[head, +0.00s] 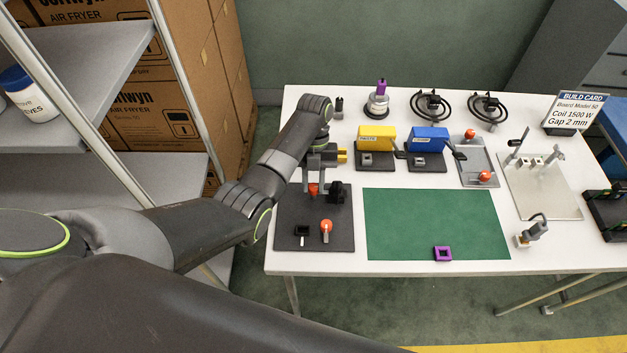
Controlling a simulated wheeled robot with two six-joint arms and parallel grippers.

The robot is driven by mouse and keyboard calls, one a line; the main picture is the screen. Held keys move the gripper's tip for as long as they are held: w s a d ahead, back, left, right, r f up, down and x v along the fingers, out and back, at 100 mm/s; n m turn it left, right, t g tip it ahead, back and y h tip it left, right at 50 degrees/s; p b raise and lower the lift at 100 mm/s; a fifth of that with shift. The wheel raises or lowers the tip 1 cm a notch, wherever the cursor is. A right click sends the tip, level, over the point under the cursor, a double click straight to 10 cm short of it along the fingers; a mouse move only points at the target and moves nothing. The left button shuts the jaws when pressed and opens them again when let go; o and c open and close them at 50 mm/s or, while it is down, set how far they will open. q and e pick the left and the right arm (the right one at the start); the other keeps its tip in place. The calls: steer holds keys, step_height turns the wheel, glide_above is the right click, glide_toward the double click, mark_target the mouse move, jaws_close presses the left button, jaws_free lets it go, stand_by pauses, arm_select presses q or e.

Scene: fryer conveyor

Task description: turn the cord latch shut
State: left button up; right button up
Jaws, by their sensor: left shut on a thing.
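My left gripper (316,186) points down over the back of a dark plate (288,212) at the left of the white table. It is shut on a small orange-red knob (313,190), mostly hidden between its fingers. A black block (336,192) stands just right of the fingers. A second orange-red knob with a pale lever (326,226) sits near the plate's front, beside a small black clip (302,231). I cannot tell for sure which orange-red part is the cord latch, nor how far the held one is turned. My right gripper is out of view.
A green mat (420,220) with a purple square ring (442,253) lies right of the plate. Yellow (376,138) and blue (428,139) blocks stand behind it. A grey plate with red knobs (478,160) stands to the right. Shelves (80,60) flank the arm on the left.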

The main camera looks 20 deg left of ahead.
arm_select(q)
steer(key=o, duration=1)
steer(key=p+v, duration=0.7)
steer(key=v, duration=1)
steer(key=shift+r+p, duration=0.25)
steer(key=shift+p, duration=0.1)
steer(key=shift+f, duration=0.15)
